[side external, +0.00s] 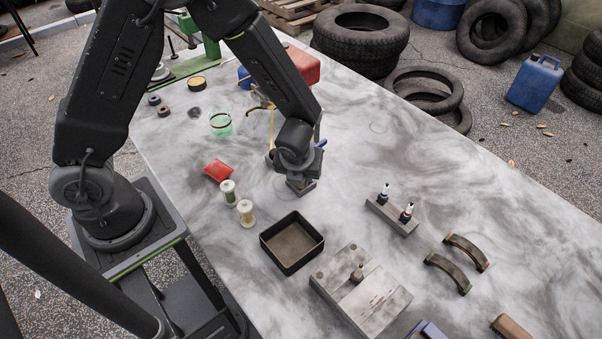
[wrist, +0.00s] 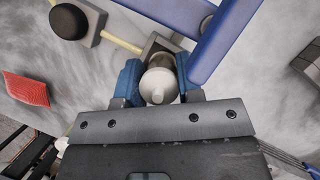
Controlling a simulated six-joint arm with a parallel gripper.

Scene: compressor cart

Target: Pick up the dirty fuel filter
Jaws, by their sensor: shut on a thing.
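My gripper (wrist: 160,74) has its blue fingers closed on both sides of a small filter (wrist: 158,86) in the wrist view. The filter has a pale grey cap with a short nozzle facing the camera and a dull brownish body behind it, so I take it as the dirty fuel filter. A grey block-like piece (wrist: 156,45) is just beyond it. In the side view my gripper (side external: 299,181) points down close to the table, and the filter is hidden there. I cannot tell whether the filter touches the table.
Two pale-capped filter-like cylinders (side external: 237,203) stand near a black tray (side external: 318,250) and a red packet (side external: 218,171). A mallet (wrist: 80,20) and blue handles (wrist: 222,40) lie close to my gripper. A spark plug block (side external: 391,216) stands to the right.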

